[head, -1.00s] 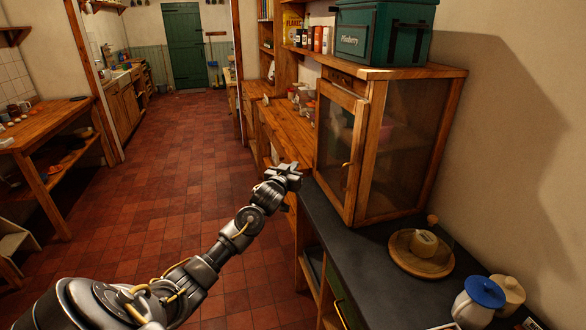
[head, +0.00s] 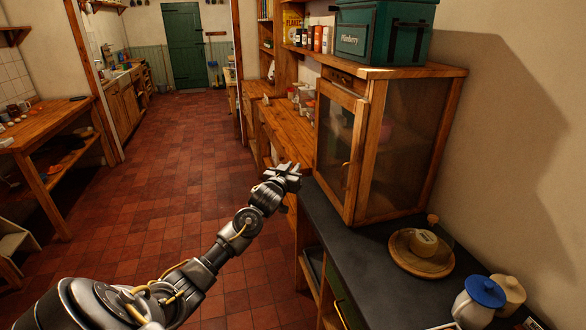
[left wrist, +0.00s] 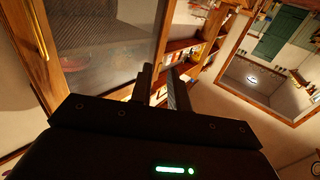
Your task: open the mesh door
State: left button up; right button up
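The mesh door (head: 335,142) is the wood-framed front of a pine cabinet standing on the dark counter. It looks shut in the head view. Its small brass handle (head: 346,165) is on the side nearer me. My left gripper (head: 293,174) is in front of the door, to its left and apart from the handle. In the left wrist view its two dark fingers (left wrist: 160,85) are parted with nothing between them. The mesh door (left wrist: 110,40) fills the upper left there, with the handle (left wrist: 38,32) near the left edge. My right gripper is out of view.
A green bin (head: 383,35) stands on the cabinet. A round wooden board (head: 440,268) and a blue-lidded jar (head: 480,298) are on the dark counter (head: 375,275). A wooden worktop (head: 285,130) runs behind. The tiled floor (head: 170,160) at left is clear.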

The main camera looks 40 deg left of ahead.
pick_arm(q)
jog(key=b+v, duration=0.2)
jog(key=v, duration=0.8)
